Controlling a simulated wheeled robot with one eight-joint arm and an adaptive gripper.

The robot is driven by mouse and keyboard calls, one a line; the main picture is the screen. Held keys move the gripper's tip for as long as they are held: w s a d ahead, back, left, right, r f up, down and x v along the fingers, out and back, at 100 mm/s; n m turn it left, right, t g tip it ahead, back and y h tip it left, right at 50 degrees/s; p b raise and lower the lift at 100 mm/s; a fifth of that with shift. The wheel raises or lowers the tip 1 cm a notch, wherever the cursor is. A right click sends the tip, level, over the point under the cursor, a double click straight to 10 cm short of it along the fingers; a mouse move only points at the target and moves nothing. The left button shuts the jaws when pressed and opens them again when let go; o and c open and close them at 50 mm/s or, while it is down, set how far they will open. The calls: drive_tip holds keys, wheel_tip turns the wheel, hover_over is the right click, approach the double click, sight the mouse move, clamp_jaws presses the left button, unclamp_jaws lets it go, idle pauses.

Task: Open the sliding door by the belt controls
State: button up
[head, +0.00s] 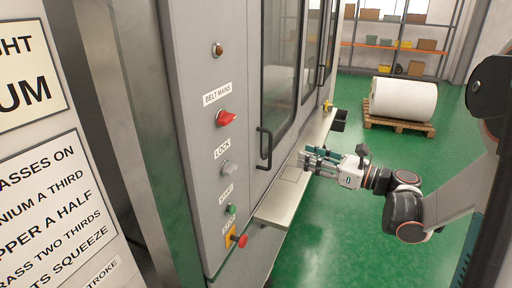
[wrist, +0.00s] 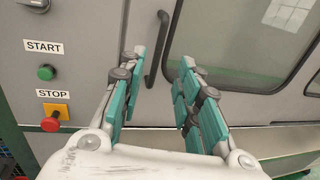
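The sliding door (head: 281,60) is a grey framed panel with a dark window, right of the belt controls, and looks shut. Its black upright bar handle (head: 264,148) is near the door's left edge. The handle also shows in the wrist view (wrist: 156,48), between my fingertips in the picture. My gripper (head: 308,157) has teal-padded fingers, spread open and empty, pointing at the door. In the head view it is to the right of the handle and apart from it. The belt controls include a red BELT MAINS switch (head: 227,118) and a LOCK knob (head: 229,168).
A green START button (head: 231,210) and red STOP button (head: 240,241) sit below the lock. A metal ledge (head: 280,205) juts out below the door. A white roll on a pallet (head: 402,100) and shelving stand behind. The green floor to the right is clear.

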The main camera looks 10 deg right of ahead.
drive_tip(key=b+x, duration=0.2)
drive_tip(key=x, duration=1.1)
drive_tip(key=shift+w+a, duration=0.2)
drive_tip(key=shift+w, duration=0.05)
drive_tip(key=shift+c, duration=0.6)
clamp_jaws()
